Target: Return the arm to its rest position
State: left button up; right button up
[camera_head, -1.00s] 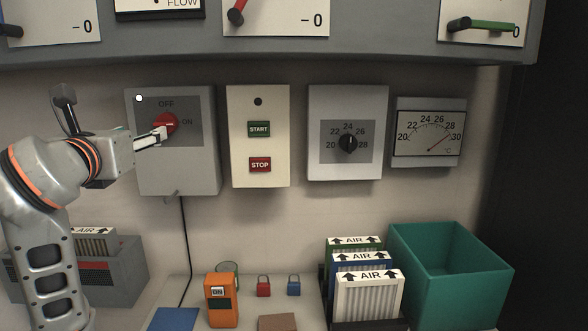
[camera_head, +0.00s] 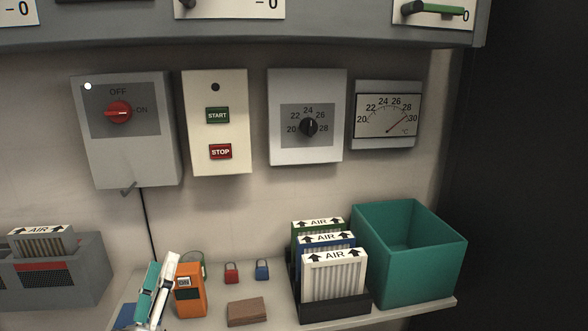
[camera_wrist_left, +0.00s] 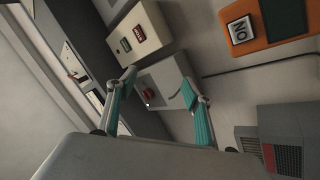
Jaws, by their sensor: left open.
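My left gripper (camera_head: 162,266) shows at the lower left of the head view, low in front of the shelf and apart from the wall boxes. Its two teal-padded fingers also show in the left wrist view (camera_wrist_left: 160,90), spread apart with nothing between them. The grey switch box (camera_head: 150,160) hangs on the wall above it. Its red knob (camera_head: 119,112) lies horizontally, in line with the ON mark, and nothing touches it. The knob also shows beyond the fingers in the left wrist view (camera_wrist_left: 148,96). My right gripper is in neither view.
The orange device (camera_head: 191,291) stands on the shelf just right of my left gripper. A red padlock (camera_head: 231,273), blue padlock (camera_head: 262,269) and brown block (camera_head: 248,311) lie farther right. Air filters (camera_head: 334,273) and a teal bin (camera_head: 440,265) stand beyond. A grey filter holder (camera_head: 75,283) is left.

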pick_arm(q)
jog(key=s+d+f+m+g+h, duration=0.2)
jog(key=s+d+f+m+g, duration=0.15)
jog(key=f, duration=0.75)
jog(key=s+d+f+m+g+h, duration=0.1)
jog(key=s+d+f+m+g, duration=0.25)
jog(key=f, duration=0.65)
jog(key=s+d+f+m+g+h, duration=0.25)
jog(key=s+f+m, duration=0.2)
jog(key=f, duration=0.65)
jog(key=s+f+m+g+y, duration=0.2)
jog(key=s+f+g, duration=0.2)
jog(key=s+f, duration=0.4)
jog(key=shift+s+f, duration=0.3)
jog(key=shift+f, duration=0.15)
jog(key=shift+a, duration=0.1)
